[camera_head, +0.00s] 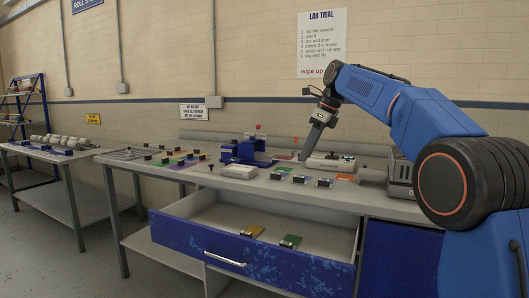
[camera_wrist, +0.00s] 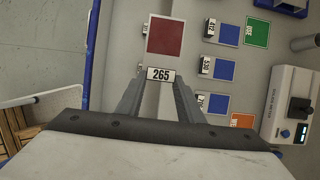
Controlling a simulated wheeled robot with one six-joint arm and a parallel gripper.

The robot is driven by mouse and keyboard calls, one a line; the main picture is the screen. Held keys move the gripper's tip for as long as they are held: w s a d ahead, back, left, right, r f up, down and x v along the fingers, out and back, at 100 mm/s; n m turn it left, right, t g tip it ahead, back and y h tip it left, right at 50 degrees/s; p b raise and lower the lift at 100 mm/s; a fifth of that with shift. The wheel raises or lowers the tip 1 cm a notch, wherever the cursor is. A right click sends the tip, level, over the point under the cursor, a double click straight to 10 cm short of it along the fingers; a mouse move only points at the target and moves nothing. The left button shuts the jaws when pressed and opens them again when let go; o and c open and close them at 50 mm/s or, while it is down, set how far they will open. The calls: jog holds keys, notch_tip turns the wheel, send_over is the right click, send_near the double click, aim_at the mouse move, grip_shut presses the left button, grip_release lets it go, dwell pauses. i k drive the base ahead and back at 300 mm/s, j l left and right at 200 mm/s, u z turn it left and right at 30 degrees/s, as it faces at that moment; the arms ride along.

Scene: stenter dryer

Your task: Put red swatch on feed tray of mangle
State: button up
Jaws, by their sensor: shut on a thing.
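The red swatch (camera_wrist: 165,37) is a dark red square with a white tag reading 265. My gripper (camera_wrist: 159,82) is shut on its tag end in the wrist view, and the red square extends beyond the fingertips. In the head view my gripper (camera_head: 304,156) points down over the bench, and a small bit of red (camera_head: 284,157) shows at its left. The blue machine with a red knob, which looks like the mangle (camera_head: 240,151), stands on the bench left of my gripper. Its feed tray cannot be made out clearly.
A white device (camera_head: 331,162) stands right of my gripper. An open drawer (camera_head: 210,244) with two swatches juts out below. More swatches lie left of the blue machine.

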aim_at(263, 154)
jog(key=i, duration=1.2)
